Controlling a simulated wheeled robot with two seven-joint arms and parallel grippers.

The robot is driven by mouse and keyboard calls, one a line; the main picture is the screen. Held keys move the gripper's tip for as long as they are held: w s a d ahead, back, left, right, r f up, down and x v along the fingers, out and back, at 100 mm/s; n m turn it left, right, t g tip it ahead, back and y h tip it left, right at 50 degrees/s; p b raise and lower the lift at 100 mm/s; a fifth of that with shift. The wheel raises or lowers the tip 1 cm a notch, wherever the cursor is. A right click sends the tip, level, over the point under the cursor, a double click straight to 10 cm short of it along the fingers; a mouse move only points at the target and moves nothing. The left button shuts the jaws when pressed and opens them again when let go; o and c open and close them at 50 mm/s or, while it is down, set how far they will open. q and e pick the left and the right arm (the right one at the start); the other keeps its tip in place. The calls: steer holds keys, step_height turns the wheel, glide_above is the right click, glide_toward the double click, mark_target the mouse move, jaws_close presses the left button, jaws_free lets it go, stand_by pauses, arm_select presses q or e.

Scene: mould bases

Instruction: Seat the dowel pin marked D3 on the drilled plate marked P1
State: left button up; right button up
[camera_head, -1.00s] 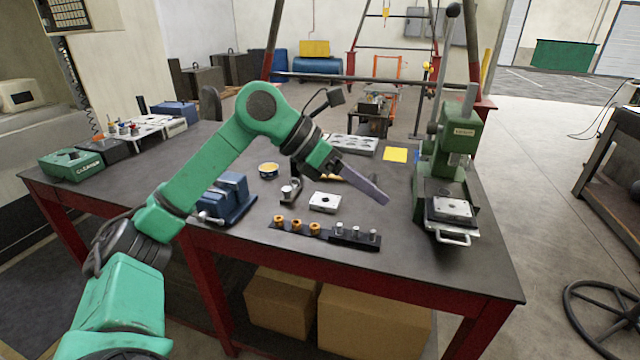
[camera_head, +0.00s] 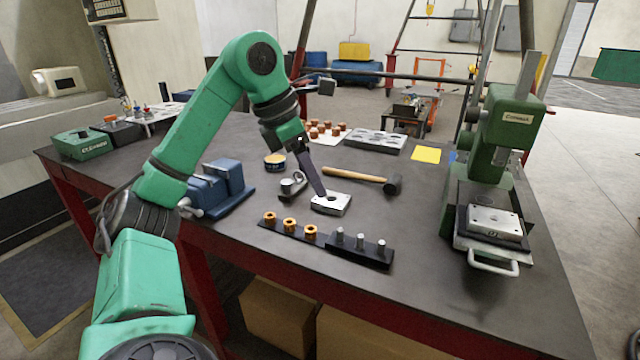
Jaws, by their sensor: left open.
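Three silver dowel pins (camera_head: 360,241) stand upright in a row at the right end of a black rack (camera_head: 376,257). Their marks are too small to read, so I cannot tell which is D3. A silver drilled plate (camera_head: 340,207) with a dark hole lies on the bench behind the rack. A second silver plate (camera_head: 496,221) lies on the press table at right. I cannot read which is P1. My left gripper (camera_head: 322,193) is open and points down at the near plate, its fingers overlapping the plate's back edge in view. Whether it touches is unclear. My right gripper is out of view.
Gold bushings (camera_head: 290,224) sit on the rack's left part. A hammer (camera_head: 360,176) lies behind the plate, and a blue vise (camera_head: 220,188) stands left. A green press (camera_head: 505,130) stands at right. The bench between rack and press is clear.

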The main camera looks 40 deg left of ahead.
mark_target(339, 230)
arm_select(q)
steer(key=b+x, duration=0.4)
steer(key=x, duration=0.8)
steer(key=shift+d+f, duration=0.1)
steer(key=shift+f, duration=0.3)
steer(key=shift+w+d+f, duration=0.1)
steer(key=shift+w+f, duration=0.2)
steer(key=shift+f, duration=0.25)
jaws_close()
steer(key=shift+r+p, duration=1)
steer(key=shift+r, duration=0.2)
steer(key=shift+f, duration=0.1)
